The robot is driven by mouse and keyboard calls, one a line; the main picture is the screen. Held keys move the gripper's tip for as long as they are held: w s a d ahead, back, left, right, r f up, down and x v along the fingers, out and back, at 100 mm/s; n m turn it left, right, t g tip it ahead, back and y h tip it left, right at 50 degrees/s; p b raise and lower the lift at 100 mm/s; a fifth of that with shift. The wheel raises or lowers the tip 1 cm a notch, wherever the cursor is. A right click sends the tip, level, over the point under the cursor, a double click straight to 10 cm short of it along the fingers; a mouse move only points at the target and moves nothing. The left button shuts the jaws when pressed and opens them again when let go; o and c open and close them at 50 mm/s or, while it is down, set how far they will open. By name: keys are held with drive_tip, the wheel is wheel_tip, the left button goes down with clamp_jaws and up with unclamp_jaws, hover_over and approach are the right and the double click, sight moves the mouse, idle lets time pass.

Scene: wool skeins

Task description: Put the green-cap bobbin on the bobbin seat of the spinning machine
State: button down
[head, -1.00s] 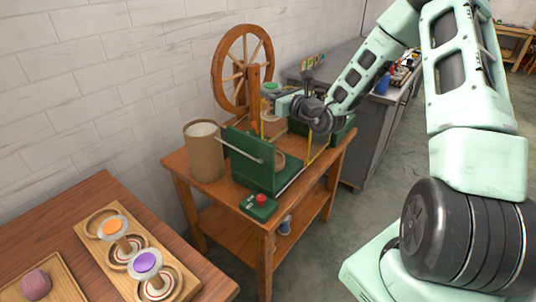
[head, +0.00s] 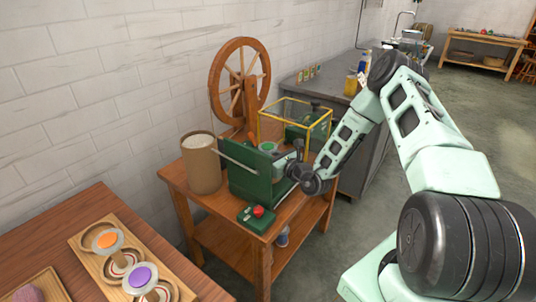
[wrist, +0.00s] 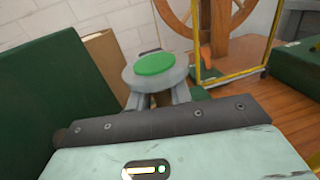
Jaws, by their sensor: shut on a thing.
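The green-cap bobbin (wrist: 155,68) is held between my gripper's fingers (wrist: 160,98) in the wrist view, with its green top facing up. In the head view the green cap (head: 267,147) shows just behind the machine's green front housing. My gripper (head: 276,154) is shut on the bobbin there, low inside the machine. The spinning machine has green housings (head: 250,178), a yellow-framed clear guard (head: 301,105) and a wooden wheel (head: 238,78). The bobbin seat is hidden behind the front housing, so I cannot tell whether the bobbin touches it.
A cardboard drum (head: 201,165) stands left of the machine on the wooden table (head: 188,192). A wooden tray (head: 91,259) at lower left holds orange-cap and purple-cap bobbins. A grey counter (head: 345,106) is behind.

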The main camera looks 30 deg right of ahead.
drive_tip(key=shift+f, duration=0.2)
drive_tip(key=c, duration=1.3)
unclamp_jaws()
drive_tip(key=shift+o, duration=0.2)
drive_tip(key=shift+r, duration=0.15)
drive_tip(key=s+d+b, duration=0.1)
drive_tip(key=s, duration=1.1)
drive_tip(key=shift+d+b, duration=0.35)
drive_tip(key=shift+d, duration=0.05)
drive_tip(key=shift+w, duration=0.1)
